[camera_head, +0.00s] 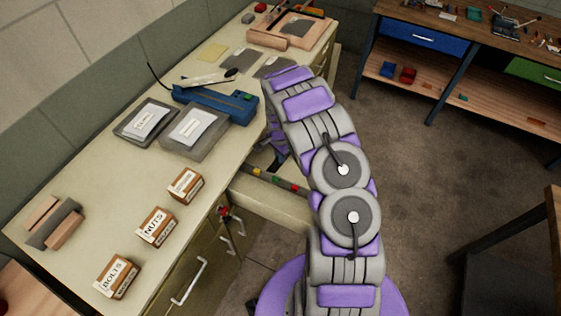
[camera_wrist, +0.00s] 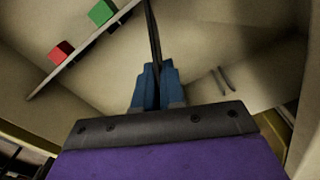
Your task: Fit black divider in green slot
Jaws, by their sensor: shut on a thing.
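In the wrist view, my gripper (camera_wrist: 153,80) has blue fingers closed on a thin black divider (camera_wrist: 152,35), seen nearly edge-on and running up past the top edge. The divider's far end is out of frame. A pale rail at upper left carries a green marker block (camera_wrist: 102,12) and a red marker block (camera_wrist: 61,52). The divider is to the right of the green block; whether it touches a slot cannot be told.
The workbench (camera_head: 90,200) holds boxes for bolts (camera_head: 117,277), nuts (camera_head: 155,228) and another small labelled box (camera_head: 185,186). Dark trays (camera_head: 193,132) and a blue device (camera_head: 215,102) lie behind them. A second bench (camera_head: 470,50) stands at upper right; open floor lies between.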

